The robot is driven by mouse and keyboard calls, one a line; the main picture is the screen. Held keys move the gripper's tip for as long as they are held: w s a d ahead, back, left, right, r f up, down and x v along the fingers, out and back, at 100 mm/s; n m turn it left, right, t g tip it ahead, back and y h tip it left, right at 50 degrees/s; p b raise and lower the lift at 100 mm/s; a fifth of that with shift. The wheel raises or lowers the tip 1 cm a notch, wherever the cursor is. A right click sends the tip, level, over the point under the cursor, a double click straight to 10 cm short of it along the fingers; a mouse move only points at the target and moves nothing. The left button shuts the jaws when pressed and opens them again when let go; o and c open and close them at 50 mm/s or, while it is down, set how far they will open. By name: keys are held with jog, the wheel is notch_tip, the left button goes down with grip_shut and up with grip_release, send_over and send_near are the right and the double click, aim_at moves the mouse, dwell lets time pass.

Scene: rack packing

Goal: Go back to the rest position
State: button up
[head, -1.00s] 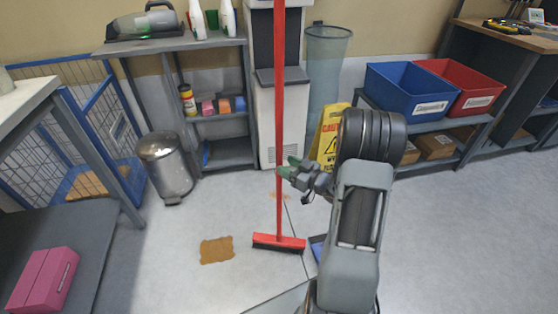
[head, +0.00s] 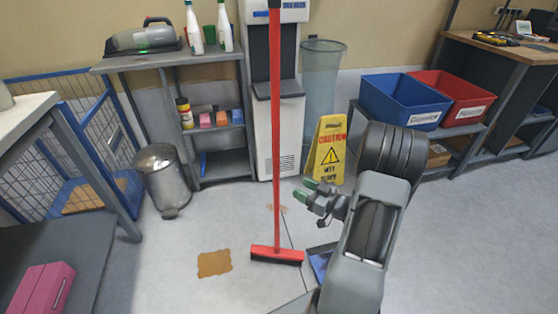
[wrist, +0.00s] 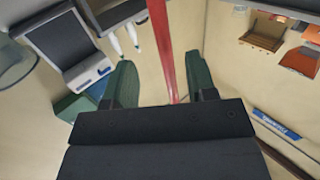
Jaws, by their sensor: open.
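My gripper (head: 309,192) is in the middle of the head view, to the right of the red broom handle and clear of the floor. In the wrist view its two green fingers (wrist: 163,82) are spread apart. The red broom (head: 276,150) stands upright, its brush head on the floor. In the wrist view the red handle (wrist: 163,45) passes between the fingers in the picture, but in the head view the gripper is beside it. Nothing is seen held.
A yellow caution sign (head: 327,148) stands behind my gripper. A blue bin (head: 395,103) and a red bin (head: 450,97) sit on a low shelf at right. A metal trash can (head: 163,180) stands at left. A brown patch (head: 214,263) lies on the floor. Open floor is at front right.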

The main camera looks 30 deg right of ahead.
jog(key=w+a+r+m+g+h+p, duration=0.15)
jog(key=r+h+p, duration=0.35)
jog(key=r+p, duration=0.5)
jog(key=w+r+m+g+h+p, duration=0.25)
jog(key=r+h+p, duration=0.4)
jog(key=r, duration=0.65)
jog(key=s+a+r+m+g+y+p, duration=0.1)
jog(key=s+a+r+g+y+p, duration=0.2)
jog(key=s+a+r+g+p, duration=0.5)
jog(key=s+a+r+p, duration=0.5)
jog(key=s+a+r, duration=0.1)
jog(key=s+r, duration=0.2)
jog(key=shift+s+a+r+m, duration=0.2)
jog(key=shift+a+r+m, duration=0.1)
jog(key=shift+r, duration=0.3)
